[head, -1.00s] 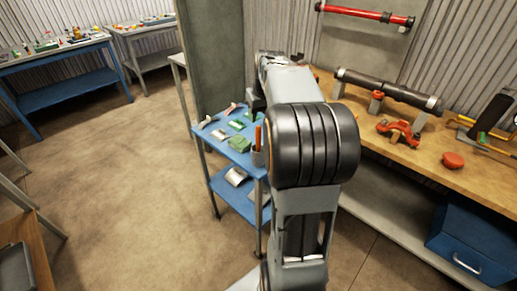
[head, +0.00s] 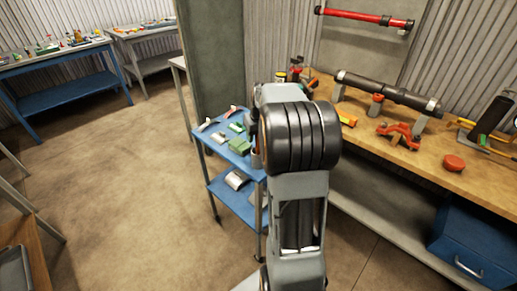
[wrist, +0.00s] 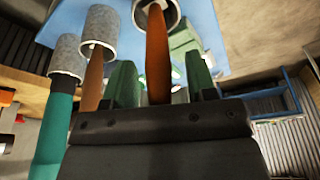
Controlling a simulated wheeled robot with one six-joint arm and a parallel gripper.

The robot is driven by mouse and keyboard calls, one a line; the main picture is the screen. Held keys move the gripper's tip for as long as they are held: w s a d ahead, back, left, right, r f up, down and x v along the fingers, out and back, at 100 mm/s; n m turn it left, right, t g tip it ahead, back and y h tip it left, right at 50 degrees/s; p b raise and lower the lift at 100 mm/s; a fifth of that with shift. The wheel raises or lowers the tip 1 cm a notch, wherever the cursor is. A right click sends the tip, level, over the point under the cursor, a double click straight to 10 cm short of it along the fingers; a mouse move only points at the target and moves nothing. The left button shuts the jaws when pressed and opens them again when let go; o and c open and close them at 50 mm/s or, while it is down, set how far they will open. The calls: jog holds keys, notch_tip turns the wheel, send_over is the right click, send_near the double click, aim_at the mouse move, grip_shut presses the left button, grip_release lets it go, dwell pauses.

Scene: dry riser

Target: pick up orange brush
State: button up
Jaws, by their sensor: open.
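In the wrist view, my gripper (wrist: 161,80) is open, its two green fingers apart. An orange brush handle (wrist: 157,50) shows between the fingers, with a gap on either side; its metal-ringed grey end runs out at the top edge. A second orange brush (wrist: 92,80) with a grey head is just left of the left finger. A brush with a teal handle (wrist: 52,130) and a grey head is farther left. In the head view my arm hides my gripper and the brushes.
The blue cart (head: 225,148) holds several small green and pale items on its top. The wooden workbench (head: 400,160) on the right carries a black pipe (head: 385,90) and orange clamps (head: 400,135). The floor left of the cart is clear.

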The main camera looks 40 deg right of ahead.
jog(key=shift+c, duration=0.3)
grip_shut()
jog(key=shift+r, duration=0.15)
